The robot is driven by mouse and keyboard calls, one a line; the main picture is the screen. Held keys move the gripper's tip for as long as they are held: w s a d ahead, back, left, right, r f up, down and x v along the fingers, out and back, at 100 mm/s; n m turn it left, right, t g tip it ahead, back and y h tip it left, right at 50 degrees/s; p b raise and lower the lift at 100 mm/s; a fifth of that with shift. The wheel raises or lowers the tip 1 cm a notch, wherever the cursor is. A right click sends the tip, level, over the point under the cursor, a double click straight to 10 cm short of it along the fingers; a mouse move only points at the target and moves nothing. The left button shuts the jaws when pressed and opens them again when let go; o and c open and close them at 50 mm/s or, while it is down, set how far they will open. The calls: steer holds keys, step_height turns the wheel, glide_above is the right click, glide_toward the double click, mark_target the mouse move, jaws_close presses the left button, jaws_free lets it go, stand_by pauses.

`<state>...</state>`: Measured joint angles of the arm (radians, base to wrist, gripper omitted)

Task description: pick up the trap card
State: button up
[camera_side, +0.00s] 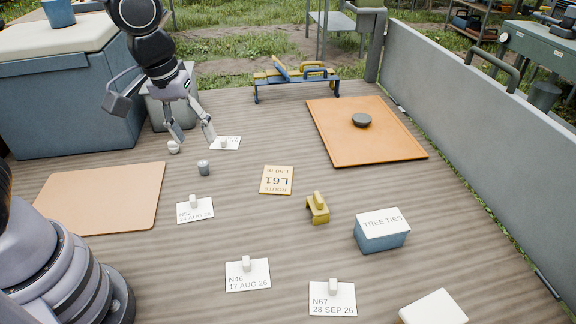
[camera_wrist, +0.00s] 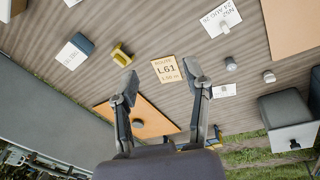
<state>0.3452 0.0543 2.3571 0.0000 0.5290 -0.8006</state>
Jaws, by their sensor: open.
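Several white cards with small white knobs lie flat on the wooden deck. One reads N52 (camera_side: 204,213), one N46 (camera_side: 258,280), one N67 (camera_side: 344,303); a fourth card (camera_side: 232,145) has lettering too small to read. Which is the trap card, I cannot tell. My gripper (camera_side: 195,138) is open and empty above the deck, just left of the fourth card in the side view. In the wrist view, my fingers (camera_wrist: 166,80) stand apart, with the N52 card (camera_wrist: 225,15) and the fourth card (camera_wrist: 225,90) to their right.
A yellowish route card L61 (camera_side: 283,180) lies mid-deck. A grey cylinder (camera_side: 204,168) and a small white round thing (camera_side: 173,147) are near my gripper. A yellow block (camera_side: 317,211) and a TREE TIES box (camera_side: 381,238) stand to the right. Orange mat (camera_side: 335,145) is behind.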

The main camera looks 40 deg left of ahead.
steer(key=d+f+n+g, duration=0.15)
steer(key=d+f, duration=0.25)
steer(key=f, duration=0.4)
steer(key=d+f+n+g, duration=0.1)
steer(key=d+f+n, duration=0.1)
steer(key=d+f, duration=0.35)
glide_above(246, 265)
steer(key=shift+y, duration=0.4)
step_height(246, 265, down, 10)
steer(key=shift+w+r, duration=0.15)
steer(key=shift+f, duration=3.05)
steer(key=c, duration=0.8)
